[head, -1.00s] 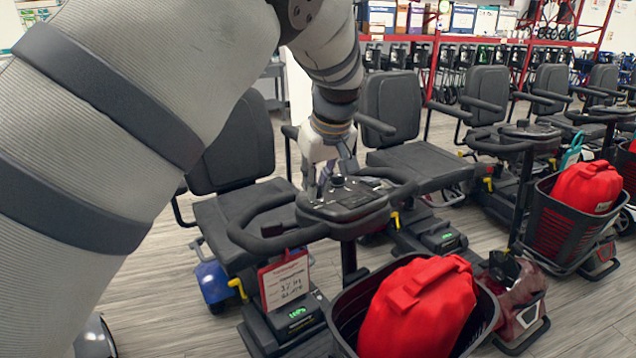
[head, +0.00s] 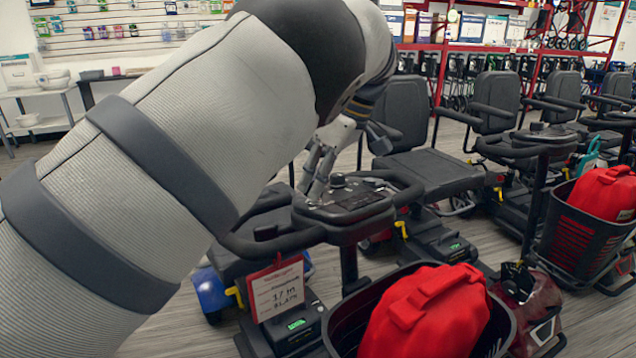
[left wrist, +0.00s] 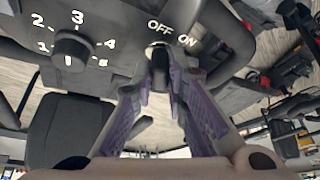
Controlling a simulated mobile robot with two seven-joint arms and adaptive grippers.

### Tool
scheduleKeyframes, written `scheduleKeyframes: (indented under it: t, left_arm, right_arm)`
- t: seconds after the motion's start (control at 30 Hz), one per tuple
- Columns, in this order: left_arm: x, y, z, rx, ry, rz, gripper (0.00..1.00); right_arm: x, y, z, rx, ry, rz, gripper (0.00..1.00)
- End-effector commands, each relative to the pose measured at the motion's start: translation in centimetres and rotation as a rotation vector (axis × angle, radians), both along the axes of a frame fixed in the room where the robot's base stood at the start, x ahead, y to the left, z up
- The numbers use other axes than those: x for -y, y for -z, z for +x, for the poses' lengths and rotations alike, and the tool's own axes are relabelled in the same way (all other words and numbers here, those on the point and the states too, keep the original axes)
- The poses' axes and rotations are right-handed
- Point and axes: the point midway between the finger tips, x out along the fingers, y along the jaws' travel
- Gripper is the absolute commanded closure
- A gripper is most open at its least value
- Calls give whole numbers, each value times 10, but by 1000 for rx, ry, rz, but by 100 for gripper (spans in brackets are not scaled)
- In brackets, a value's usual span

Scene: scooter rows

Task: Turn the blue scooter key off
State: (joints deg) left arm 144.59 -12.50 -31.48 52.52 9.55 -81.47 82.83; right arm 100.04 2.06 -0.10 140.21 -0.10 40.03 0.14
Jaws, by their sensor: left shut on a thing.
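The blue scooter's dark console (head: 345,203) stands in the middle of the head view, with a blue body panel (head: 212,292) low at its left. My left gripper (head: 314,190) reaches down to the console's left part. In the left wrist view the gripper (left wrist: 158,85) is shut on the small dark key (left wrist: 160,62), one finger on each side of it. The key sits in its switch below the OFF and ON labels. Which label it points to is hard to tell. The key is hidden in the head view. My right gripper is not in view.
A speed dial (left wrist: 70,50) with numbers sits left of the key. A price tag (head: 277,292) hangs below the handlebar. More scooters stand to the right.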

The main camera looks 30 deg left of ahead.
Motion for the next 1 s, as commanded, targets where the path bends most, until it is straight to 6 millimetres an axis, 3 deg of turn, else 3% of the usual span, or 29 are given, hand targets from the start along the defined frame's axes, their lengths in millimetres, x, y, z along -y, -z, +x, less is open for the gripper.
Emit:
scheduleKeyframes:
  t: [0.5, 0.53, 0.6, 0.87, 1.0]
  left_arm:
    - [0, 1, 0, -4, -20, -2, 100]
    - [0, 1, 0, -5, -21, -2, 82]
    - [0, 1, 0, -4, -20, -2, 67]
    - [0, 0, 0, -3, -18, -1, 67]
    - [5, -13, 3, 0, -15, 0, 67]
  right_arm:
    - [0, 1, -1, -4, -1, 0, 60]
    - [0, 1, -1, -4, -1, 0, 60]
    - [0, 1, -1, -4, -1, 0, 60]
    - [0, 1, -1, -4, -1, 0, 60]
    - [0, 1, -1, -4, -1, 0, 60]
